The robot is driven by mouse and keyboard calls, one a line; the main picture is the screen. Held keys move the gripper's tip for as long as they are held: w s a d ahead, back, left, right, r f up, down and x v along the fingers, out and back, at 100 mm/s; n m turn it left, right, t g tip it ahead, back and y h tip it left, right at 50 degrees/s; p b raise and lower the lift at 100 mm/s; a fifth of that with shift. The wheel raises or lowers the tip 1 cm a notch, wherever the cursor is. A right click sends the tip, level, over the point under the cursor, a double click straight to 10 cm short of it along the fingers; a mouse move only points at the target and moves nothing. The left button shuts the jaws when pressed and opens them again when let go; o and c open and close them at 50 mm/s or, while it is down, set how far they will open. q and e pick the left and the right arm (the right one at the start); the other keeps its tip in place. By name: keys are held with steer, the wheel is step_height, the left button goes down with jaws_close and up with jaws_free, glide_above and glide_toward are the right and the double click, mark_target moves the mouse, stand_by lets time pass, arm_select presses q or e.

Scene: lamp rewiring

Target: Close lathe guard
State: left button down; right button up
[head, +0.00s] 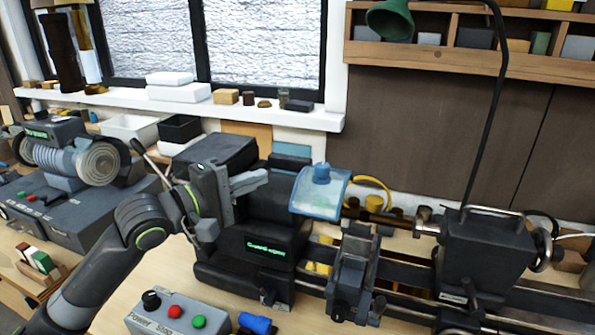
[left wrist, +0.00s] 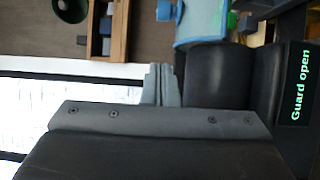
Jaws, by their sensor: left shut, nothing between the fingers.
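The lathe guard (head: 318,194) is a translucent light-blue cover with a blue knob on top, tilted beside the black lathe headstock (head: 262,205). In the left wrist view the guard (left wrist: 200,22) is at the top. A green display on the headstock (left wrist: 298,85) reads "Guard open". My left gripper (head: 262,180) is shut and empty, in front of the headstock's upper part and left of the guard, with a gap between them. Its fingertips also show in the left wrist view (left wrist: 160,80), pointing up toward the guard. My right gripper is out of view.
A control box (head: 178,318) with red and green buttons stands at the front. The tool post (head: 352,275) and tailstock (head: 485,250) are to the right on the lathe bed. A second machine (head: 75,160) stands at the left. A lamp with a green shade hangs above.

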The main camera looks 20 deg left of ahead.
mark_target(316, 170)
arm_select(q)
steer(key=shift+w+d+p, duration=0.35)
steer(key=shift+w+d, duration=0.55)
steer(key=shift+d, duration=0.2)
steer(key=shift+w+d+p, duration=0.4)
steer(key=shift+w+d, duration=0.45)
steer(key=shift+d, duration=0.3)
steer(key=shift+w+d+p, duration=0.35)
steer(key=shift+w+d, duration=0.55)
steer(key=shift+d, duration=0.2)
steer(key=shift+d+r+p, duration=0.15)
steer(key=shift+d+p, duration=0.35)
steer(key=shift+p, duration=0.25)
steer(key=shift+d, duration=0.45)
steer(key=shift+s+d, duration=0.15)
steer(key=shift+s, duration=0.05)
